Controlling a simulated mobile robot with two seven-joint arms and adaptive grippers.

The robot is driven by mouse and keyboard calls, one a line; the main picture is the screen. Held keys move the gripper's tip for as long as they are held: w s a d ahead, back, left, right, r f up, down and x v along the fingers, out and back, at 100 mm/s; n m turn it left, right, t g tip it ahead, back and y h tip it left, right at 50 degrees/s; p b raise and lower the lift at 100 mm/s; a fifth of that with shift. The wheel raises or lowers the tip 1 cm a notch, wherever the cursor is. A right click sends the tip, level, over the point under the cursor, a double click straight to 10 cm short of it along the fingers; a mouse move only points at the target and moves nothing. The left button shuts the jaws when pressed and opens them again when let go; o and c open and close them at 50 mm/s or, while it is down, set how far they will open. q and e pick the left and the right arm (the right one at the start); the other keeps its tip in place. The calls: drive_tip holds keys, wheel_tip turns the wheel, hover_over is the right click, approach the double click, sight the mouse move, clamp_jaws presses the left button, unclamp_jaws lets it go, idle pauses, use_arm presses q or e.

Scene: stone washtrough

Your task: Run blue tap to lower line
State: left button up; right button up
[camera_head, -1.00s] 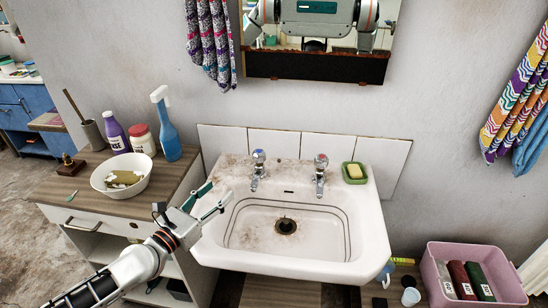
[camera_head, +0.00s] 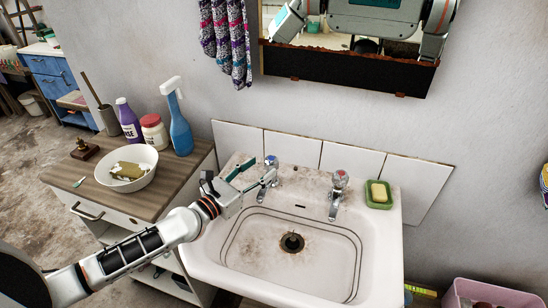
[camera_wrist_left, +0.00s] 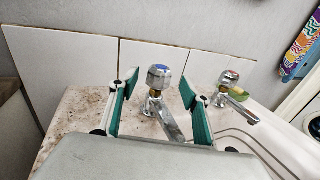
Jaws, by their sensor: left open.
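The blue-capped tap (camera_head: 271,163) stands at the back left of the white sink (camera_head: 385,240); it also shows in the left wrist view (camera_wrist_left: 158,78). My left gripper (camera_head: 256,176) is open at this tap, with its fingers partly hiding it. In the left wrist view, the green-padded fingers (camera_wrist_left: 159,86) stand on either side of the tap, apparently without touching it. Two dark lines run around the basin wall. The basin shows a dark drain (camera_head: 291,242) and no visible water. My right gripper is not in view.
A red-capped tap (camera_head: 339,182) and a green soap dish (camera_head: 378,195) are on the sink's back right. A counter (camera_head: 60,178) at left holds a white bowl (camera_head: 127,168), bottles and a blue spray bottle (camera_head: 179,125). A mirror (camera_head: 350,60) hangs above.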

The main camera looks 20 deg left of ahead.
sight(266, 164)
use_arm(q)
drive_tip(key=x, duration=0.6)
drive_tip(key=shift+s, duration=0.1)
drive_tip(key=shift+c, duration=0.3)
drive_tip(key=c, duration=1.1)
